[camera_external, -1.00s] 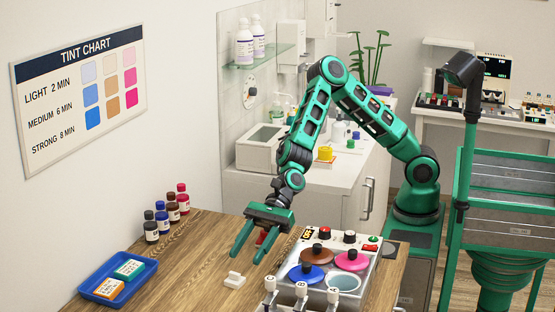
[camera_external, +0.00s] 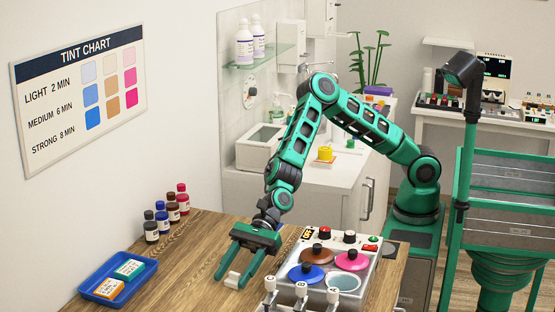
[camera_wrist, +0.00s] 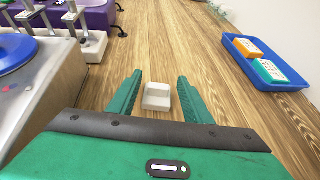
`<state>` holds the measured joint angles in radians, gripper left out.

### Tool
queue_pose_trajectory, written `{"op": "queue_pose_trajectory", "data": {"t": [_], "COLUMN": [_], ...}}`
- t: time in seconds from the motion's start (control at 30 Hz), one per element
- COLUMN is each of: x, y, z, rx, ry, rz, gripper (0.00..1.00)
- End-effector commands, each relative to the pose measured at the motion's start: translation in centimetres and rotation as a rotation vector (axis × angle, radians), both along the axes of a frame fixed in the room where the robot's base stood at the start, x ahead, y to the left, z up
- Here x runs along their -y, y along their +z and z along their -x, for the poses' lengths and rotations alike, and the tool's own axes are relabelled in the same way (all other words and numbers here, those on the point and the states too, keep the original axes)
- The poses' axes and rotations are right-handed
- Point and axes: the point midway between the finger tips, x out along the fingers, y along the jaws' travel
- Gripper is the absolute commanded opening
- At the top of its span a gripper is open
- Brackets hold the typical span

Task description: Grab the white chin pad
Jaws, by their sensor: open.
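The white chin pad (camera_external: 232,281) is a small white block lying on the wooden table. In the wrist view the pad (camera_wrist: 157,97) sits between the fingertips, with a gap on each side. My green gripper (camera_external: 231,279) is open and low over the table, with one finger on each side of the pad. It also shows in the wrist view (camera_wrist: 156,82), where the fingers look empty and apart. I cannot tell exactly how high the fingertips are above the table.
A tinting machine (camera_external: 375,275) with coloured lids stands right of the pad. A blue tray (camera_external: 120,295) with two small boxes lies at the left. Several small bottles (camera_external: 162,222) stand along the wall. The wooden table (camera_external: 190,265) between tray and pad is clear.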

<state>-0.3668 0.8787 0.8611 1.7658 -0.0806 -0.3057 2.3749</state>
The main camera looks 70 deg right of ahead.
Motion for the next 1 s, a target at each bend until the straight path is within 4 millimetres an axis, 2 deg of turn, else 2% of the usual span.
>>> {"op": "queue_pose_trajectory", "data": {"t": [0.03, 0.17, 0.53, 0.67, 0.83, 0.9, 1.0], "x": [0.0, 0.0, 0.0, 0.0, 0.0, 0.0, -0.5], "y": [0.0, 0.0, 0.1, 0.7, 2.7, 4.2, 5.5], "z": [0.0, 0.0, 0.0, 0.0, 0.0, 0.0, 2.3], "rx": [0.0, 0.0, 0.0, 0.001, 0.001, 0.004, 0.003], "ry": [0.0, 0.0, 0.0, 0.0, 0.0, -0.001, 0.006], "rz": [0.0, 0.0, -0.001, -0.002, -0.003, -0.003, -0.003], "gripper": [0.43, 0.12, 0.11, 0.11, 0.11, 0.11, 0.11]}}
